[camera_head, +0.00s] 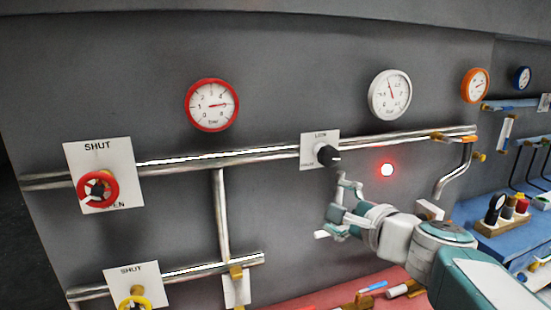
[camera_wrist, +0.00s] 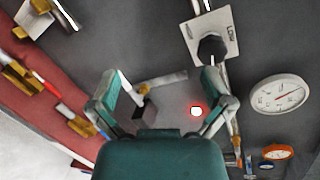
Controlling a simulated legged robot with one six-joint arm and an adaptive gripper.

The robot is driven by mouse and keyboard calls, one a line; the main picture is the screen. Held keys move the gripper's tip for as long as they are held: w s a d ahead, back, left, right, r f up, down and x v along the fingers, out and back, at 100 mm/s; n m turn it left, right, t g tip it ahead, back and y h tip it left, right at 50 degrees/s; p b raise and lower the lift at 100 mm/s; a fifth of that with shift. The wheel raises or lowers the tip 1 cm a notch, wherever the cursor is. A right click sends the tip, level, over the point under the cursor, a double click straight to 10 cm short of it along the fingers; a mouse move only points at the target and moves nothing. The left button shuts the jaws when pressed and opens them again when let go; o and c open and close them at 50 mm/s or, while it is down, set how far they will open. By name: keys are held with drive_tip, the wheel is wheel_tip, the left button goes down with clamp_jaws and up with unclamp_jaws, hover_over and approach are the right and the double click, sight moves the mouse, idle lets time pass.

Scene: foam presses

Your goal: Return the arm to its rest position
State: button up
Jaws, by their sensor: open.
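My arm reaches from the lower right of the head view toward the grey wall. My gripper (camera_head: 338,205) is open and empty, just below the black knob (camera_head: 327,155) on its white plate (camera_head: 312,143). In the wrist view my gripper (camera_wrist: 165,85) has its two fingers spread wide, with nothing between them in its grasp. The black knob (camera_wrist: 211,48) shows beyond the right finger there. A gap between gripper and knob seems to show in the head view, but the exact distance is unclear.
A red-lit lamp (camera_head: 387,169) is right of the knob. Pipes (camera_head: 200,160) run along the wall. A red valve wheel (camera_head: 97,189) and yellow wheel (camera_head: 135,303) are at left. A red bench (camera_head: 310,302) holds loose items below. A blue bench (camera_head: 480,212) stands right.

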drive_tip(key=s+a+f+n+g, duration=0.5)
drive_tip(key=s+f+n+g, duration=0.1)
drive_tip(key=s+f+n, duration=0.35)
drive_tip(key=s+d+f+n+g+h, duration=0.3)
drive_tip(key=s+d+f+n+h, duration=0.3)
drive_tip(key=s+n, duration=0.2)
drive_tip(key=shift+s+f+n+h, duration=0.3)
drive_tip(key=shift+s+n+h, duration=0.05)
drive_tip(key=shift+s+h, duration=0.1)
idle(2.1)
